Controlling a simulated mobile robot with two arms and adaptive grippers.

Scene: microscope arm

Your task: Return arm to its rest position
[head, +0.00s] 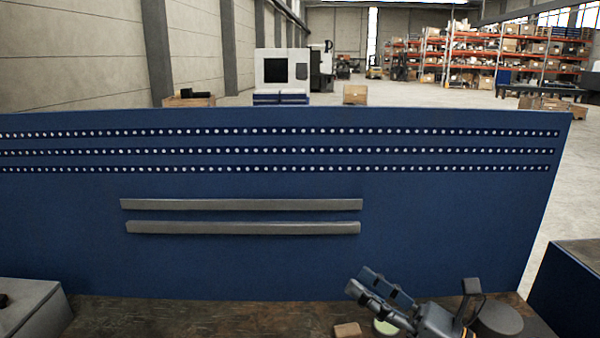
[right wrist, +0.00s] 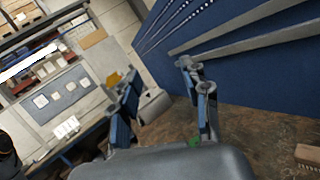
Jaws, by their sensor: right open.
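My right gripper (head: 373,286) is in the lower right of the head view, above the bench top. Its two fingers are apart with nothing between them. In the right wrist view the open fingers (right wrist: 160,80) reach forward, and no object touches them. A grey round plate (head: 499,319) and a dark upright piece (head: 471,287) show beside my right arm. I cannot tell whether they belong to the microscope. No microscope arm can be made out clearly. My left gripper is not in view.
A brown block (head: 347,330) and a pale green round thing (head: 385,327) are near my right gripper. A blue back panel (head: 430,230) with two grey rails (head: 242,227) stands behind the bench. A grey box (head: 30,305) is at left. The bench middle looks clear.

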